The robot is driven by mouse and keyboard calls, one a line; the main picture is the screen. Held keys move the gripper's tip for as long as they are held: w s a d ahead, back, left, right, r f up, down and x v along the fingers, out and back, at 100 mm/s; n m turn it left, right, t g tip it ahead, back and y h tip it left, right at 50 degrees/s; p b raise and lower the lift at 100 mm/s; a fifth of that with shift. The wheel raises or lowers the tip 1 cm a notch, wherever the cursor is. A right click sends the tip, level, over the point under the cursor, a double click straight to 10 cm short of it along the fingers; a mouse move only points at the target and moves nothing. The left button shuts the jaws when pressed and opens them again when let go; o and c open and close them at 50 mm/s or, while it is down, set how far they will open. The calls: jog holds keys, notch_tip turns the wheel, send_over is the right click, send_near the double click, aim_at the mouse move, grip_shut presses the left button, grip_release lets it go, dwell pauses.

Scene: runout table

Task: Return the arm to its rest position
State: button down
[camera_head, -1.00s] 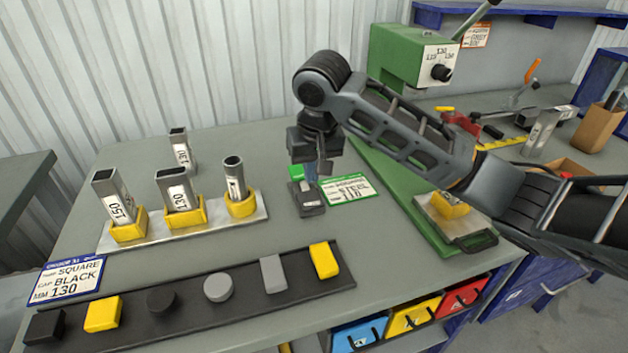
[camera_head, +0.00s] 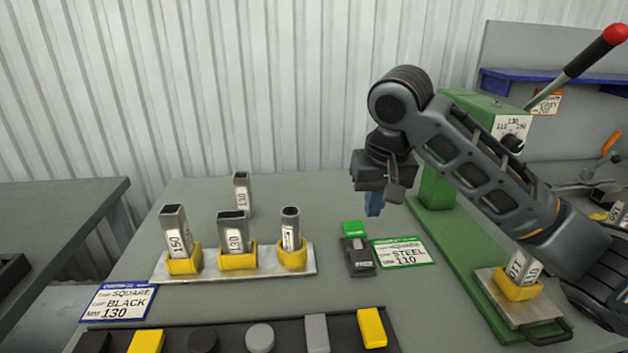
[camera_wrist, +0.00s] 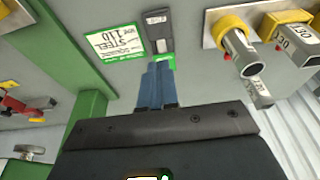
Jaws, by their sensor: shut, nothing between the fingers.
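My gripper (camera_head: 374,203) hangs from my raised arm above the table (camera_head: 340,200), pointing down with its blue fingers shut and empty. In the head view it is above and behind a small dark grey device (camera_head: 358,258) with a green end (camera_head: 353,228). In the wrist view the shut fingers (camera_wrist: 158,82) show with the dark device (camera_wrist: 158,28) beyond their tips. My arm reaches in from the right, in front of the green press.
A green press (camera_head: 438,190) with a red-knobbed lever stands at the right; a tube sits in its yellow holder (camera_head: 518,289). Several tubes stand left, three in yellow holders on a plate (camera_head: 215,277). A dark strip (camera_head: 285,338) holds caps in front. Two order cards lie flat.

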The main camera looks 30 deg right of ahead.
jog(key=shift+a, duration=0.1)
